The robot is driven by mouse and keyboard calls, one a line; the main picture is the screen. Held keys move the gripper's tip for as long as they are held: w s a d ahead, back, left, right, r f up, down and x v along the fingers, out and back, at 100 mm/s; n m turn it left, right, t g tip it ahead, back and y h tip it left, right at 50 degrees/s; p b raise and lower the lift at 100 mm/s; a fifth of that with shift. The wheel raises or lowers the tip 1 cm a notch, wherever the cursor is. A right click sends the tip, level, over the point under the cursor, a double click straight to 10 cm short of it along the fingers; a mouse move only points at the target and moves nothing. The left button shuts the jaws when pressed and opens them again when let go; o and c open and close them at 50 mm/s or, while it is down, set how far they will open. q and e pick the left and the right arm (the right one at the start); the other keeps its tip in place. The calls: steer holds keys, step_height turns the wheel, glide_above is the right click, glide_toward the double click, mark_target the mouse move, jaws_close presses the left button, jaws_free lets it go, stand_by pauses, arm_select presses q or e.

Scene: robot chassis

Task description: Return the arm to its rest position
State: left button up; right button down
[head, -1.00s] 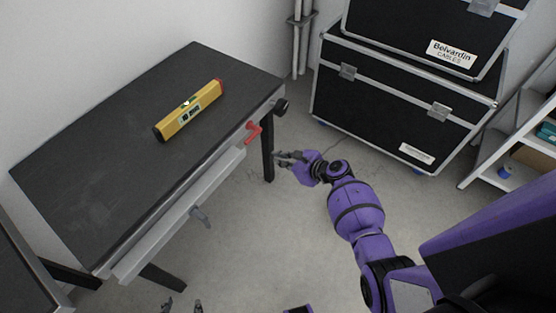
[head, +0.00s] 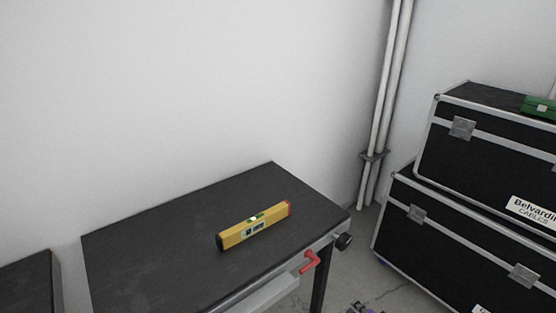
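A small part of my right gripper (head: 364,308) shows at the bottom edge, right of the table's front leg. It is cut off by the frame, so whether it is open or shut cannot be told. The rest of the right arm is out of view. My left gripper and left arm are not in view. A yellow spirit level (head: 254,226) lies on the dark table (head: 150,250), apart from the gripper.
A red handle (head: 310,262) and a black knob (head: 344,241) stick out at the table's front right. Black cases (head: 455,225) are stacked on the right. Pipes (head: 385,110) run up the corner. Some floor shows between table and cases.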

steer(key=s+a+f+n+g+h, duration=0.1)
steer(key=s+n, duration=0.9)
steer(key=s, duration=2)
steer(key=shift+s+a+g+h, duration=0.3)
steer(key=shift+a+g+h, duration=0.1)
steer(key=shift+a, duration=0.15)
